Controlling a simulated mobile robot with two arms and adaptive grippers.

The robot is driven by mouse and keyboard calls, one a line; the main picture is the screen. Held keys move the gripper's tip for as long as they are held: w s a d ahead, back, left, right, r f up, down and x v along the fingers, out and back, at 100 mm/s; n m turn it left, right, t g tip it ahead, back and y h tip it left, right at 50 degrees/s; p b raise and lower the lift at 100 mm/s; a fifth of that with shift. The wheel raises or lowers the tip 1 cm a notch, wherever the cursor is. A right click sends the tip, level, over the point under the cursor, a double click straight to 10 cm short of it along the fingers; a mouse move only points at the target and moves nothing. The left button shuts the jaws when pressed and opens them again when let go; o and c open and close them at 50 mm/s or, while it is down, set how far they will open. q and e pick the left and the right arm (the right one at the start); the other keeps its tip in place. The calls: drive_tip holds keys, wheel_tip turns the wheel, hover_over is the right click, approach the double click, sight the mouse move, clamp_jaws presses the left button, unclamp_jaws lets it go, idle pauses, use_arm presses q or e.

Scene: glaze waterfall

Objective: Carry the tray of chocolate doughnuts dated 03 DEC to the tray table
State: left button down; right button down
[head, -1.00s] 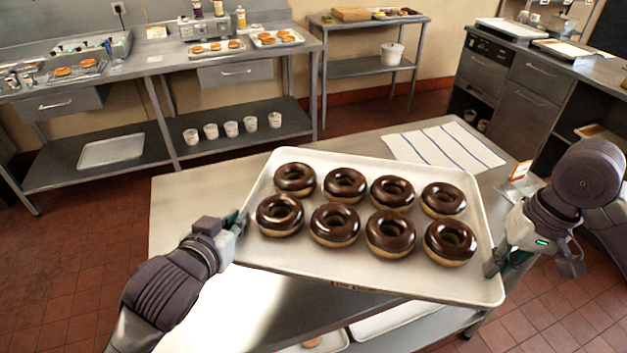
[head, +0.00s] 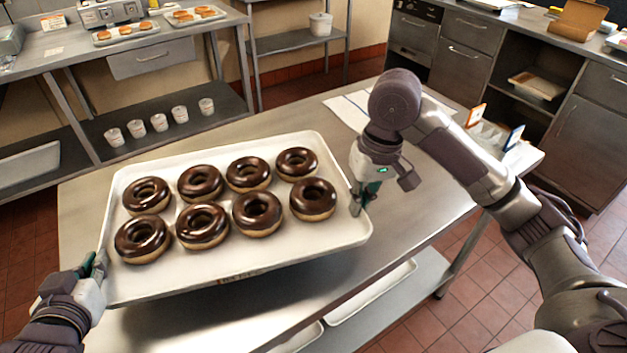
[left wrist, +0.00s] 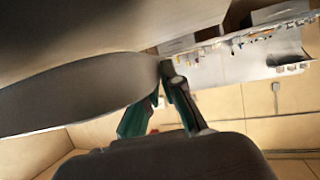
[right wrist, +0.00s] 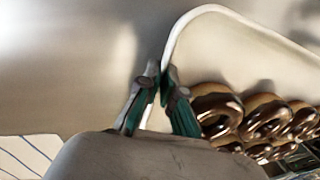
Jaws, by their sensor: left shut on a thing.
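A pale metal tray (head: 230,262) holds several chocolate-glazed doughnuts (head: 256,211) in two rows. A small label (head: 237,279) is on its near edge; its writing is too small to read. My left gripper (head: 98,268) is shut on the tray's left rim, and its fingers show closed at the rim in the left wrist view (left wrist: 165,75). My right gripper (head: 357,200) is shut on the right rim; the right wrist view (right wrist: 160,82) shows its fingers on either side. The tray appears slightly tilted, over a steel table (head: 420,165). No doughnut touches a gripper.
A lower shelf (head: 400,300) holds other trays. Counters stand at the back left and right (head: 480,40). Tiled floor is open at the right.

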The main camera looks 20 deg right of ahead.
use_arm(q)
drive_tip(key=shift+f, duration=0.45)
use_arm(e)
drive_tip(key=shift+w+f, duration=0.1)
drive_tip(key=shift+f, duration=0.4)
use_arm(q)
drive_tip(key=shift+f+b, duration=0.15)
drive_tip(key=shift+b, duration=0.15)
use_arm(e)
drive_tip(key=shift+f, duration=0.15)
